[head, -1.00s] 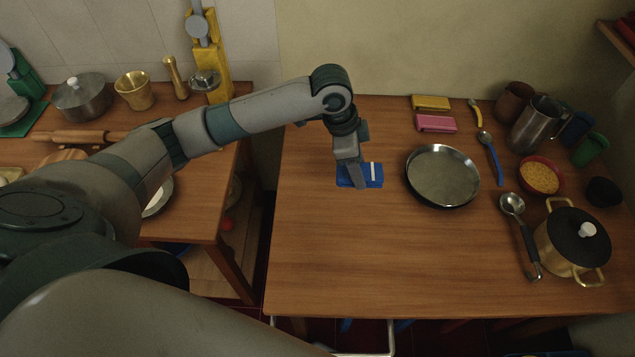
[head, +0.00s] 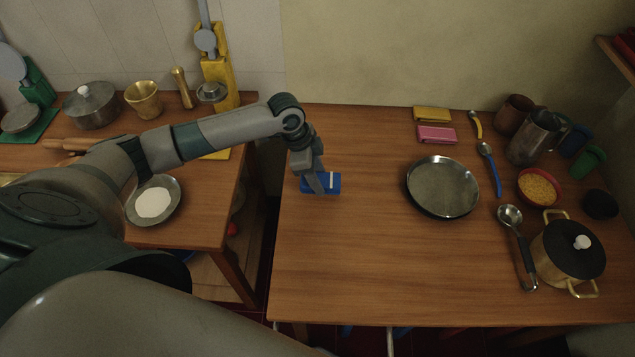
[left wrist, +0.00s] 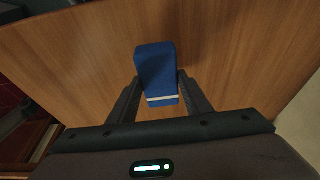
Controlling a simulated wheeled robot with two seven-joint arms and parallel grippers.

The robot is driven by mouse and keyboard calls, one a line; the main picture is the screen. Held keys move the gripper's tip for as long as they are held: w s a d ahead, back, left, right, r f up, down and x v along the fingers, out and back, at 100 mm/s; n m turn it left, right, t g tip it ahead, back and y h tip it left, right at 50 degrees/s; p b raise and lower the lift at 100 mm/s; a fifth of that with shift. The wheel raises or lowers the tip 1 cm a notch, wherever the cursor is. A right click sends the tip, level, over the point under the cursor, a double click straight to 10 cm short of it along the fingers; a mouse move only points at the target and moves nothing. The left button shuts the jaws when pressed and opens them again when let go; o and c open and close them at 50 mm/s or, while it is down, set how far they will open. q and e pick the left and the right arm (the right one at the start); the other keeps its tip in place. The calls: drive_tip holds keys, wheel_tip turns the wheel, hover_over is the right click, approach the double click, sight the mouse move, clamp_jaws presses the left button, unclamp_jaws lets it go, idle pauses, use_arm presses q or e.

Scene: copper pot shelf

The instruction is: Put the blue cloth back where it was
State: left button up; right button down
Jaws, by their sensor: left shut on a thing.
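The blue cloth (head: 333,184) is a folded block with a white stripe, at the left part of the right-hand table (head: 400,270) in the head view. My left gripper (head: 322,188) is shut on it. In the left wrist view the cloth (left wrist: 155,68) sits between the two fingers of my left gripper (left wrist: 160,98), its far end sticking out past them. I cannot tell whether the cloth touches the table or is slightly above it. My right gripper is not in view.
A yellow cloth (head: 432,114) and a pink cloth (head: 436,134) lie at the table's back. A steel pan (head: 442,188) stands right of the blue cloth. A ladle (head: 518,243), a pot (head: 570,252) and a bowl (head: 539,187) are further right. The table's front middle is clear.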

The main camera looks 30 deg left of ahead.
use_arm(q)
drive_tip(key=shift+f, duration=0.1)
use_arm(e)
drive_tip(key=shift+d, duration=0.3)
use_arm(q)
drive_tip(key=shift+f, duration=0.1)
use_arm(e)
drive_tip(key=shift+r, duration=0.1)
use_arm(q)
wheel_tip(320, 180, down, 3)
drive_tip(key=shift+f+p, duration=0.2)
drive_tip(key=shift+p, duration=0.6)
drive_tip(key=shift+a+f, duration=0.1)
drive_tip(key=shift+f, duration=0.1)
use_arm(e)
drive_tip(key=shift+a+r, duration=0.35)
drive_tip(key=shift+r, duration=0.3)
use_arm(q)
drive_tip(key=shift+f, duration=0.1)
drive_tip(key=o, duration=1)
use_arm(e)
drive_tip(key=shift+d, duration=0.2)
